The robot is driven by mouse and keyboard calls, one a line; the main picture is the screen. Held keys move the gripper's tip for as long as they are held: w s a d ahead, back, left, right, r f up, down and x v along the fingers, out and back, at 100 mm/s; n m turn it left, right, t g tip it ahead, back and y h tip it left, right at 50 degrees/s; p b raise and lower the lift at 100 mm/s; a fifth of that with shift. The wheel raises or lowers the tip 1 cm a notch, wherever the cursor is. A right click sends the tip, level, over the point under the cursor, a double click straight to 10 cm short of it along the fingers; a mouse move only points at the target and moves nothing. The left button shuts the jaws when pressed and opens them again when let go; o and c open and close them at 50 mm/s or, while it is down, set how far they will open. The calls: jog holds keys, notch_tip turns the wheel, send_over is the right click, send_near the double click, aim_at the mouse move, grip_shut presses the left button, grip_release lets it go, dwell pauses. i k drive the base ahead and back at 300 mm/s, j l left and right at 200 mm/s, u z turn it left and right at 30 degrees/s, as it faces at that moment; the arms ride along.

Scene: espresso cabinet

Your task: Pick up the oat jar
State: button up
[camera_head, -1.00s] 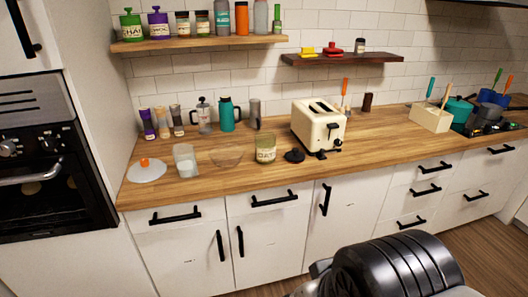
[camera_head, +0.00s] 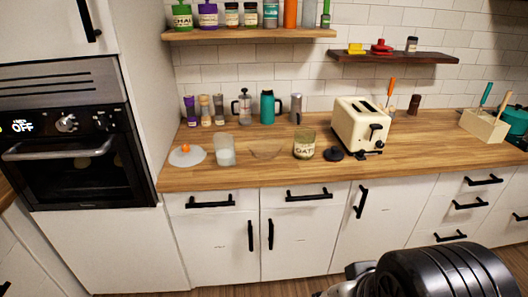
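The oat jar (camera_head: 305,145) is a short glass jar with a cream label reading "OATS". It stands upright on the wooden counter, near the front edge, left of the toaster. Its top looks open. A dark round lid (camera_head: 333,154) lies on the counter just right of it. My arm shows as a black, rounded link at the bottom right, well below and in front of the counter. My gripper's fingers are not in view.
A cream toaster (camera_head: 361,124) stands right of the lid. A glass bowl (camera_head: 267,150), a clear glass (camera_head: 225,150) and a clear lid with an orange knob (camera_head: 187,155) stand to the left. A shelf (camera_head: 250,34) hangs above.

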aim_at(304, 144)
jog(key=i+l+u, duration=0.15)
jog(key=u, duration=0.3)
jog(key=i+l+u, duration=0.15)
jog(key=u, duration=0.25)
jog(key=i+l, duration=0.15)
jog(key=l, duration=0.25)
jog(key=i+l+u, duration=0.15)
jog(key=l, duration=0.25)
jog(key=i+l, duration=0.2)
jog(key=l, duration=0.2)
jog(key=i+l+u, duration=0.1)
jog(key=l, duration=0.35)
jog(key=i+l, duration=0.15)
jog(key=l, duration=0.25)
jog(key=u, duration=0.05)
